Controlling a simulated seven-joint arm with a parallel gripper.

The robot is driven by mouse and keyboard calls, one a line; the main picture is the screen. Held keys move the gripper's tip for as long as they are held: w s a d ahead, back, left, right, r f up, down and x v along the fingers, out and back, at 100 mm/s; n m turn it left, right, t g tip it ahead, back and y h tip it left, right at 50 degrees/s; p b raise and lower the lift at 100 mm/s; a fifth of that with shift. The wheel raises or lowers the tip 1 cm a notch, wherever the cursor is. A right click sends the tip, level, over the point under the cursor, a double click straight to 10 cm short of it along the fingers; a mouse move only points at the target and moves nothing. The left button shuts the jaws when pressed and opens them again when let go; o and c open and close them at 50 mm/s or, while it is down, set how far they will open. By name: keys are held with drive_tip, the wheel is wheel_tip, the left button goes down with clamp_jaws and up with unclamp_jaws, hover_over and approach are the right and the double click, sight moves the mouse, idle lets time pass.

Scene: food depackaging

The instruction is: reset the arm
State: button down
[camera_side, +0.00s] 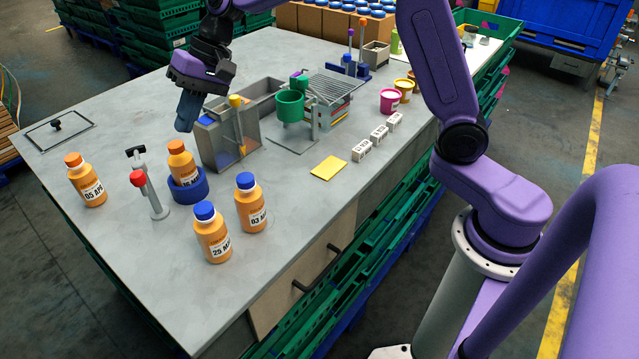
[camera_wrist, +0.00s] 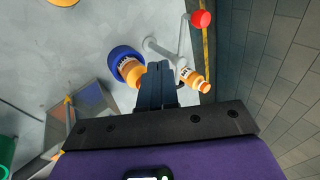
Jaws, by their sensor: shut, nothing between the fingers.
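My gripper (camera_side: 186,112) is shut and empty, pointing down above the table just left of the grey metal bin. Its closed fingers also show in the wrist view (camera_wrist: 158,84). An orange bottle with an orange cap (camera_side: 182,160) stands in a blue round holder (camera_side: 188,189), below the gripper and nearer the camera. The holder also shows in the wrist view (camera_wrist: 117,56). Another orange-capped bottle (camera_side: 86,181) stands at the left of the table. Two blue-capped orange bottles (camera_side: 212,234) (camera_side: 250,204) stand at the front.
A red-knobbed tool on a stand (camera_side: 139,178) is beside the holder. The metal bin (camera_side: 217,145) holds a yellow-handled tool. A green cup (camera_side: 290,105), yellow pad (camera_side: 328,168), white blocks (camera_side: 362,150) and pink pot (camera_side: 390,101) are farther right. A flat lid (camera_side: 45,138) lies at left.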

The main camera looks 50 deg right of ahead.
drive_tip(key=s+d+f+n+g+h, duration=0.1)
drive_tip(key=s+d+n+h, duration=0.2)
drive_tip(key=s, duration=0.8)
drive_tip(key=s+d+f+n+g, duration=0.15)
drive_tip(key=s+n, duration=0.35)
drive_tip(key=s, duration=0.6)
drive_tip(key=s+d+f+n+h, duration=0.2)
drive_tip(key=s+d+n, duration=0.4)
drive_tip(key=s+d, duration=0.6)
drive_tip(key=shift+s+f+t+h, duration=0.45)
drive_tip(key=shift+s+f, duration=0.2)
drive_tip(key=shift+s, duration=0.25)
